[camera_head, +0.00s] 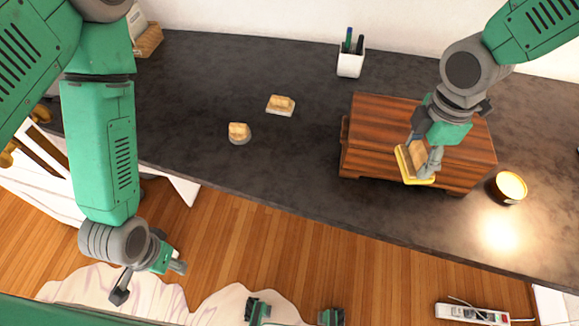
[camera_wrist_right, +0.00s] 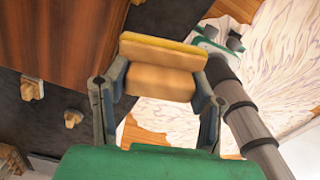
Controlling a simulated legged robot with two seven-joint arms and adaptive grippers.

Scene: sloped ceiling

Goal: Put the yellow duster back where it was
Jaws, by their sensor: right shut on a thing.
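The yellow duster (camera_head: 420,180) has a wooden block body with a yellow edge. My right gripper (camera_head: 423,158) is shut on it and holds it at the front of the brown wooden box (camera_head: 385,110); whether it touches the box is unclear. In the right wrist view the duster (camera_wrist_right: 165,48) sits between both fingers of the right gripper (camera_wrist_right: 158,84). Two similar wooden-topped pieces rest on the dark counter, one with a whitish base (camera_head: 281,105) and one with a grey base (camera_head: 239,133). My left gripper (camera_head: 149,280) is open and empty, low over the floor area.
A white pen cup (camera_head: 350,63) stands at the back of the dark counter (camera_head: 250,70). A lit yellow candle (camera_head: 509,187) stands right of the box. The counter is clear between the grey-based piece and the box. A power strip (camera_head: 471,313) lies on the wooden floor.

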